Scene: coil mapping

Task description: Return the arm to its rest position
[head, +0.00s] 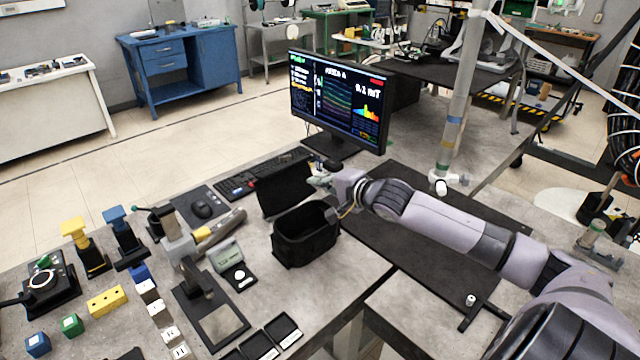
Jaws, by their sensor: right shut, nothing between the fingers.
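My right arm comes in from the lower right and reaches over the table. My right gripper (322,181) is shut and holds nothing. It is beside the upper edge of a black open bin (305,240), near a dark upright panel (284,190). The gripper is small in the picture and partly hidden by its own wrist. My left arm and left gripper do not show.
A monitor (338,98) stands behind the gripper, with a keyboard (262,174) and a mouse (202,209) to the left. A grey pole (460,100) rises behind my arm. Several coloured blocks and stands fill the left side. The dark mat (425,245) under my arm is mostly clear.

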